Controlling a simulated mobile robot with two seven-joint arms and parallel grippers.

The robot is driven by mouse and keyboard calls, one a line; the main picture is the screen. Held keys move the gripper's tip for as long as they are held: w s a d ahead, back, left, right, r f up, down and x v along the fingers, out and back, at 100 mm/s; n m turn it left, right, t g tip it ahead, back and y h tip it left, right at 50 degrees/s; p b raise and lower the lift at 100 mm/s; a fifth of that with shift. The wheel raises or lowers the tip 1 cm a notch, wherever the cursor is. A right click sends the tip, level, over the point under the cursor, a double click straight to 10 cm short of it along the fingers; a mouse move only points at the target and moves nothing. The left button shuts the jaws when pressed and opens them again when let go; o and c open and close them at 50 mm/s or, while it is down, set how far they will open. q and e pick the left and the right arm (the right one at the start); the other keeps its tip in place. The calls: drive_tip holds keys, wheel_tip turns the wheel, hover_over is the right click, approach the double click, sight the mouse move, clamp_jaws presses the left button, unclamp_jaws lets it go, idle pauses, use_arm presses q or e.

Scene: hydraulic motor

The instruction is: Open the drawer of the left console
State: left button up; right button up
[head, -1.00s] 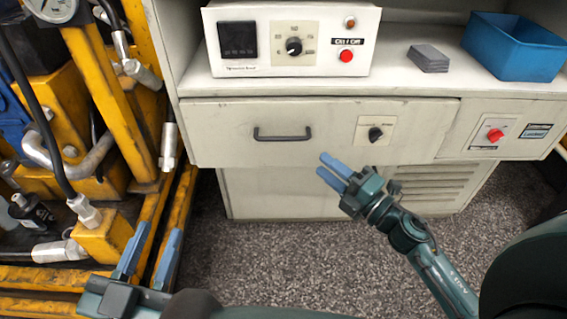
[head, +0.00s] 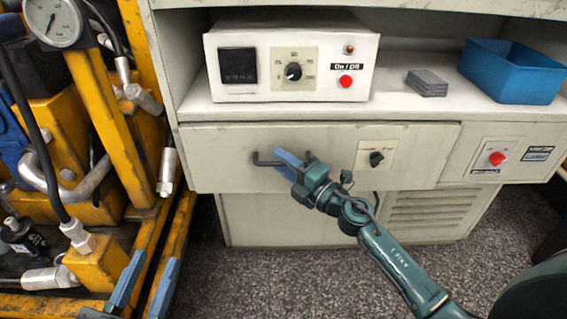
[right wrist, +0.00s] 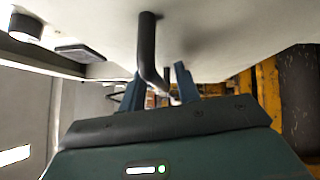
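The console's wide pale drawer (head: 228,161) has its front in line with the panel beside it and looks closed. Its dark bar handle (head: 264,158) is partly hidden behind my right gripper (head: 284,157), whose blue fingers are at the handle's right part. In the right wrist view the handle (right wrist: 147,45) runs down between the two fingers of that gripper (right wrist: 158,88), nearer the left one. A gap shows between the fingers, so it looks open around the bar. My left gripper (head: 144,287) is low at the left, fingers apart and empty, away from the drawer.
A control box (head: 290,60) with a dial and red button, grey plates (head: 427,83) and a blue bin (head: 511,75) stand on the shelf above. A knob plate (head: 375,158) is right of the handle. A yellow frame (head: 150,200) with hoses borders the left. Floor is clear in front.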

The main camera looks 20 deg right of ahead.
drive_tip(key=shift+w+a, duration=0.1)
drive_tip(key=shift+c, duration=0.2)
clamp_jaws()
idle(0.4)
